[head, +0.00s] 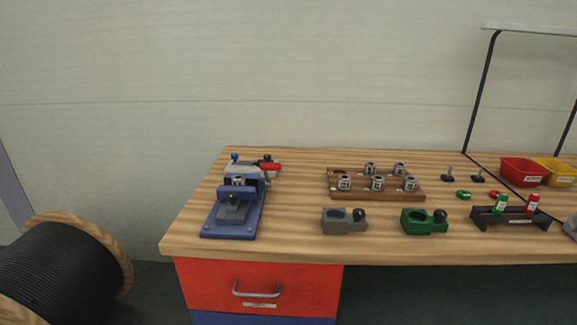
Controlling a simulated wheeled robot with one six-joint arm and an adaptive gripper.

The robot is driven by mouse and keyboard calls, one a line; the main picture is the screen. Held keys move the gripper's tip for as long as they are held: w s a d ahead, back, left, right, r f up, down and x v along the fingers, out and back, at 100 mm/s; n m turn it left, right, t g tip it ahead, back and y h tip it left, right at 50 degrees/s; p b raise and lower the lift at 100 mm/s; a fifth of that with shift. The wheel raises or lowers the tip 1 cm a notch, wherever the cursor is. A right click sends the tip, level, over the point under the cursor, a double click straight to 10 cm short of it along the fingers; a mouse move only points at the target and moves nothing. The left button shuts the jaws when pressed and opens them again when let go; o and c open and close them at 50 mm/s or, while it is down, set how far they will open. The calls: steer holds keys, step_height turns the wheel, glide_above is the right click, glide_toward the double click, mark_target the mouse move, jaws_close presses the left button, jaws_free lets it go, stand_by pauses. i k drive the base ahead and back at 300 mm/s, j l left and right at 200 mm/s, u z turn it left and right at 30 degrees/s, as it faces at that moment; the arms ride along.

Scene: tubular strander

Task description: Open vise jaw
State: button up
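A blue vise (233,212) stands at the left end of the wooden workbench in the head view. Its base plate lies flat on the bench. A small metal cylindrical piece (238,181) sits at its jaws, towards the back. A red handle (270,167) sticks out to the right at the vise's back, and a small blue knob (234,157) stands at its back left. The exact jaw gap is too small to tell. My gripper is not in view.
The workbench (290,225) has a wooden block (413,193) with several metal pieces, a grey holder (343,226), a green holder (420,226), and a dark rack (487,218). Red (523,170) and yellow bins stand far right. A cable reel (62,275) stands on the floor, left.

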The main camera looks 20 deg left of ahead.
mark_target(233, 194)
steer(key=u, duration=1.3)
steer(key=i+j+u, duration=0.1)
steer(key=i+j, duration=0.15)
steer(key=i, duration=0.15)
steer(key=i+j+u, duration=0.15)
steer(key=i+j, duration=0.1)
steer(key=i, duration=0.1)
